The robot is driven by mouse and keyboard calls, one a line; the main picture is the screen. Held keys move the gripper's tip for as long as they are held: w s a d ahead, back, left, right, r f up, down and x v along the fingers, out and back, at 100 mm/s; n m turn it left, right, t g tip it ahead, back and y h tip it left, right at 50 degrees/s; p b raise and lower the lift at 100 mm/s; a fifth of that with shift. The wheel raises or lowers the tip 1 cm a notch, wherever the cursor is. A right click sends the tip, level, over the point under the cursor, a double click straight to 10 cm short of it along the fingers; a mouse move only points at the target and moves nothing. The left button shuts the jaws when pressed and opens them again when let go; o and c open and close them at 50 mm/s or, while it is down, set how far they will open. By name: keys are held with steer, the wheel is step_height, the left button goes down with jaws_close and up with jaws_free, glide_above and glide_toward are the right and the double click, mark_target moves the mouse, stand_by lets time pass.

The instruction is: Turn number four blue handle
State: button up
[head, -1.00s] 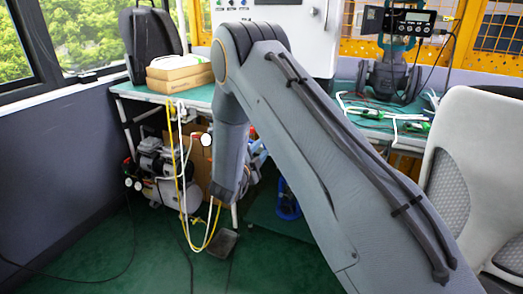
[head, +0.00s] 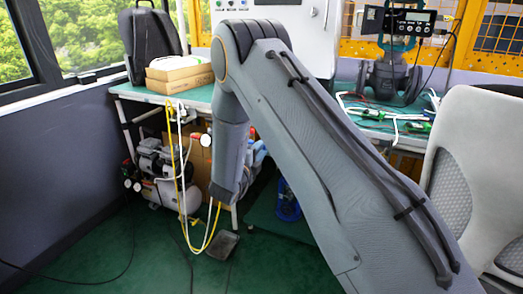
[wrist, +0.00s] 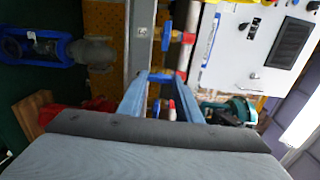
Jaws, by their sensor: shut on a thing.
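In the wrist view, the two blue-grey fingers of my gripper (wrist: 162,84) reach up from the lower middle. Their tips are closed on a small blue handle (wrist: 162,76) on the pipework. I cannot read any number on the handles, so I cannot tell which one is number four. In the head view my arm hides my gripper and the handles.
A white control panel (wrist: 262,42) stands close on the right in the wrist view. A grey upright post (wrist: 141,35) is beside the pipework. In the head view a green-topped bench (head: 205,98) runs behind my arm, and a pale chair (head: 492,130) stands at the right.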

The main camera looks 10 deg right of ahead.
steer(key=o, duration=0.8)
steer(key=shift+a, duration=0.1)
steer(key=shift+c, duration=0.2)
steer(key=v, duration=0.8)
